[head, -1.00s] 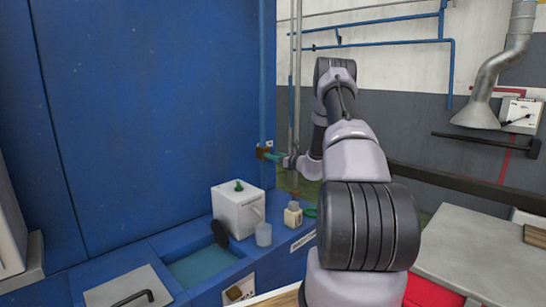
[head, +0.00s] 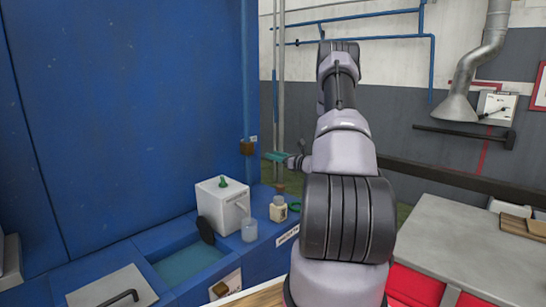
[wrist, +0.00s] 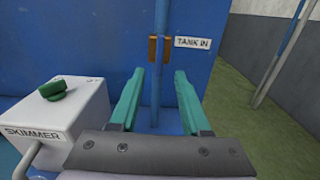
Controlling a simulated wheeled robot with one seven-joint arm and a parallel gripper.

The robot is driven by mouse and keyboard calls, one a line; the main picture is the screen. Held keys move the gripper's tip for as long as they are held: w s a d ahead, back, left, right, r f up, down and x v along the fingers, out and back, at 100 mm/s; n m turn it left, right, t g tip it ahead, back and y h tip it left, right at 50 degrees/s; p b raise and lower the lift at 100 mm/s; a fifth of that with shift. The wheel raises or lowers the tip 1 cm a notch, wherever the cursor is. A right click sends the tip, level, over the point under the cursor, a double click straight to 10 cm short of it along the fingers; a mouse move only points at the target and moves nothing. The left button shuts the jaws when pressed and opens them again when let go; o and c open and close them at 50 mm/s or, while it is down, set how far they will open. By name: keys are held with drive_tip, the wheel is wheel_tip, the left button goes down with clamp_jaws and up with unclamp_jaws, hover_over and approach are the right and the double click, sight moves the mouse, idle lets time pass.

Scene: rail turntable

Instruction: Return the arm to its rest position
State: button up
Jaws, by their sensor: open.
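My gripper (head: 276,157) is raised in front of the blue wall, at the end of my extended arm. In the wrist view its two green fingers (wrist: 158,100) are open with nothing between them. Beyond the fingertips, apart from them, a blue vertical pipe (wrist: 160,75) carries an orange-brown fitting (wrist: 153,50) beside a "TANK IN" label (wrist: 193,43). The fitting also shows in the head view (head: 247,147), left of the gripper.
A white skimmer box (head: 221,203) with a green knob stands on the blue ledge. A water basin (head: 188,264) lies in front. A grey table (head: 470,245) is at right.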

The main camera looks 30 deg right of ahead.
drive_tip(key=s+a+r+n+g+y, duration=0.3)
drive_tip(key=s+a+r+n+g, duration=0.3)
drive_tip(key=a+r, duration=0.45)
drive_tip(key=s+a+r+n+g+y, duration=0.2)
drive_tip(key=s+a+r+n+g, duration=0.35)
drive_tip(key=a, duration=0.75)
drive_tip(key=s+a+r+n+t+h, duration=0.1)
drive_tip(key=s+r+n+h, duration=0.3)
drive_tip(key=s+n, duration=0.4)
drive_tip(key=s+a+r+n+h, duration=0.1)
drive_tip(key=s+r+n+h, duration=0.4)
drive_tip(key=s, duration=1.4)
drive_tip(key=r+n, duration=0.1)
drive_tip(key=n, duration=0.2)
drive_tip(key=shift+a+r+n+t, duration=0.15)
drive_tip(key=shift+n+t, duration=0.2)
drive_tip(key=shift+s, duration=0.1)
